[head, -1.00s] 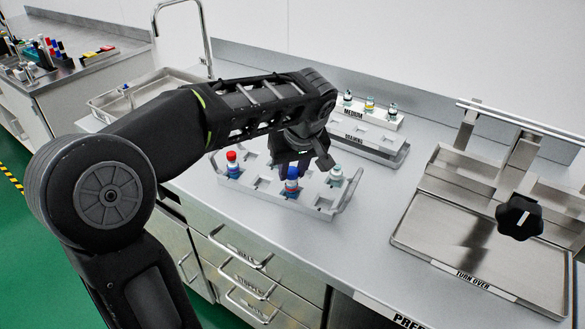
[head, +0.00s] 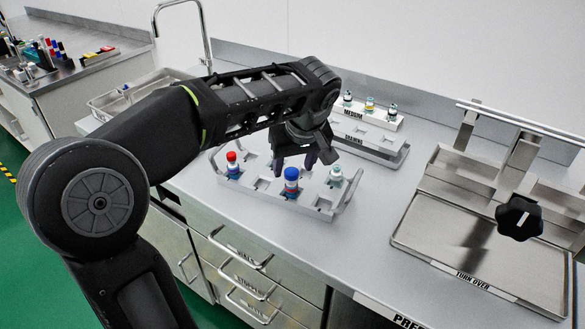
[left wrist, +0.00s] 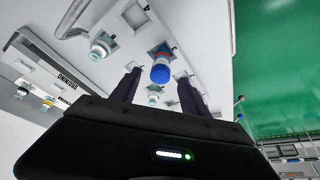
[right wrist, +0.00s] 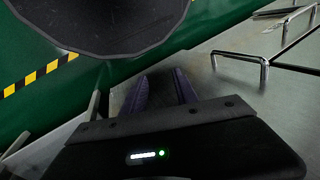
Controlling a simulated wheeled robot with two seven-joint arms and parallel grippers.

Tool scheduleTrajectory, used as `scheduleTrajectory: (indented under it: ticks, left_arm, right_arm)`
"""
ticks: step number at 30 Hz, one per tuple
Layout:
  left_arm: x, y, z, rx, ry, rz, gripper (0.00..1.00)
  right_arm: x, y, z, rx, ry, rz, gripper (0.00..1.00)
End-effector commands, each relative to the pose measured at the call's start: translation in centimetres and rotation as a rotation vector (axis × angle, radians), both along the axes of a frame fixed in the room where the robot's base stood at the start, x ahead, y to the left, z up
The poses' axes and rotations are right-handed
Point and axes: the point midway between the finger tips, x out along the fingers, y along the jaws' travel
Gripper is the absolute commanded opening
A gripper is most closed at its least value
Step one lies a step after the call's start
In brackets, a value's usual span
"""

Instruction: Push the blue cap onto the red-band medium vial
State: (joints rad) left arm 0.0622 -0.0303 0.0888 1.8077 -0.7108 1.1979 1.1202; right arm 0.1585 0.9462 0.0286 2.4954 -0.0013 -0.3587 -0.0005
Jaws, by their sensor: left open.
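A blue cap (head: 291,174) sits on top of a vial standing in the near side of the grey rack (head: 325,213). My left gripper (head: 306,160) is open and empty, just behind and above the blue cap. In the left wrist view the blue cap (left wrist: 160,74) shows between the two spread fingers (left wrist: 158,82), apart from both. My right gripper (right wrist: 162,78) shows only in the right wrist view, away from the rack, with a gap between its fingers and nothing in it.
A red-capped vial (head: 232,161) and a pale-topped vial (head: 335,175) stand in the same rack. Behind is a stepped rack (head: 378,142) with several small vials. A steel fixture with a black knob (head: 519,217) stands at right. The counter in front of the rack is clear.

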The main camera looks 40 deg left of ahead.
Motion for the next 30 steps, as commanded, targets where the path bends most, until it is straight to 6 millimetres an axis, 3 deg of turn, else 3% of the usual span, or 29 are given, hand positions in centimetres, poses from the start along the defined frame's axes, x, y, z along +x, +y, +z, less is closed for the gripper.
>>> scheduleTrajectory:
  ticks: [6, 10, 30]
  left_arm:
    - [-0.8, -1.1, 3.5, 0.000, -0.004, 0.000, 0.53]
    - [-1.1, -1.6, 4.7, 0.000, -0.003, -0.001, 0.53]
    - [-1.2, -1.6, 5.0, 0.000, 0.000, 0.000, 0.53]
  right_arm:
    - [0.0, 0.0, 0.1, 0.000, 0.000, 0.000, 0.35]
    - [0.0, 0.0, 0.1, 0.000, 0.000, 0.000, 0.35]
    - [0.0, 0.0, 0.1, 0.000, 0.000, 0.000, 0.35]
